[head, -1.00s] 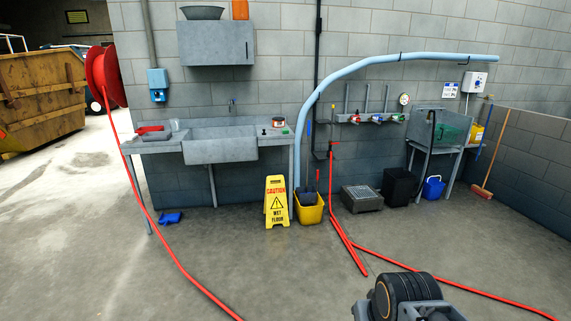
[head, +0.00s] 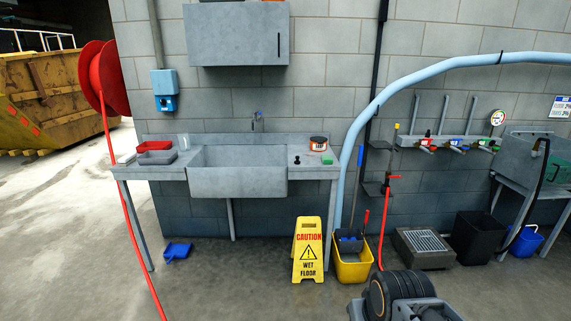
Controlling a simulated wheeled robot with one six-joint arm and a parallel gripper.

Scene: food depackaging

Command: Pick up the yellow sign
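The yellow sign (head: 307,250) is an upright A-frame caution sign reading "wet floor". It stands on the concrete floor in front of the sink table's right leg, just left of the yellow mop bucket. A dark rounded part of my own arm (head: 400,295) shows at the bottom right. It stands in front of the floor near the bucket, apart from the sign in the picture. My gripper's fingers are not visible in this view.
A yellow mop bucket (head: 352,266) stands close to the sign's right. A metal sink table (head: 238,175) is behind it. A floor grate box (head: 424,248) and a black bin (head: 477,237) stand further right. A blue dustpan (head: 177,251) lies at left. A red hose (head: 133,230) hangs at left.

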